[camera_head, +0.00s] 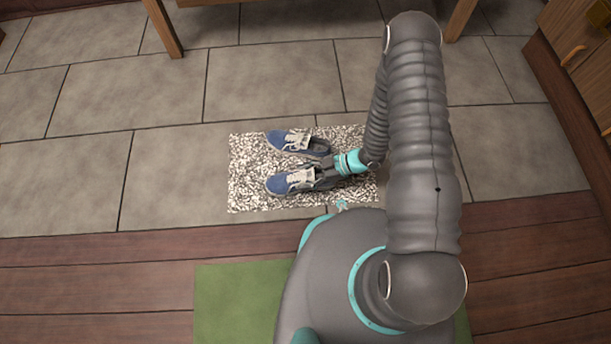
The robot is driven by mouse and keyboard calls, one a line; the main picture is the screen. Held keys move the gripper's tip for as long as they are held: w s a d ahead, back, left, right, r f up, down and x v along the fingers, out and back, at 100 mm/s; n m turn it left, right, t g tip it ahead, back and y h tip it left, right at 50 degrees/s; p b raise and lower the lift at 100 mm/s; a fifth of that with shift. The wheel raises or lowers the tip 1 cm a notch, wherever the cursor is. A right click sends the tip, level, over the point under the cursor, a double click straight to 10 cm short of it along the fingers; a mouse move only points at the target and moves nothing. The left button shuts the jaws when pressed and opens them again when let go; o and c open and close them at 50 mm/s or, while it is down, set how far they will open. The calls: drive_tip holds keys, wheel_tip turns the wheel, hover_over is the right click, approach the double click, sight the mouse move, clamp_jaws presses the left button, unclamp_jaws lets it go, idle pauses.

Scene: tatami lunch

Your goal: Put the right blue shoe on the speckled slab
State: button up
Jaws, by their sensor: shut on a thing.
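Two blue shoes with pale laces are over the speckled slab (245,195), toes to the left. The farther blue shoe (283,140) lies on the slab. The nearer blue shoe (280,185) is just in front of it, and my gripper (318,178) is shut on its heel end from the right. The fingers partly hide the heel. I cannot tell whether the nearer shoe touches the slab or is slightly above it, nor which shoe is the right one.
Grey floor tiles (80,180) surround the slab and are clear to its left. A wooden floor edge (100,255) and a green mat (235,300) lie in front. Wooden legs (163,28) stand at the back, and a wooden cabinet (575,60) is at the right.

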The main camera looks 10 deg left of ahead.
drive_tip(key=shift+f, duration=0.2)
drive_tip(key=o, duration=1.5)
drive_tip(key=shift+r, duration=0.15)
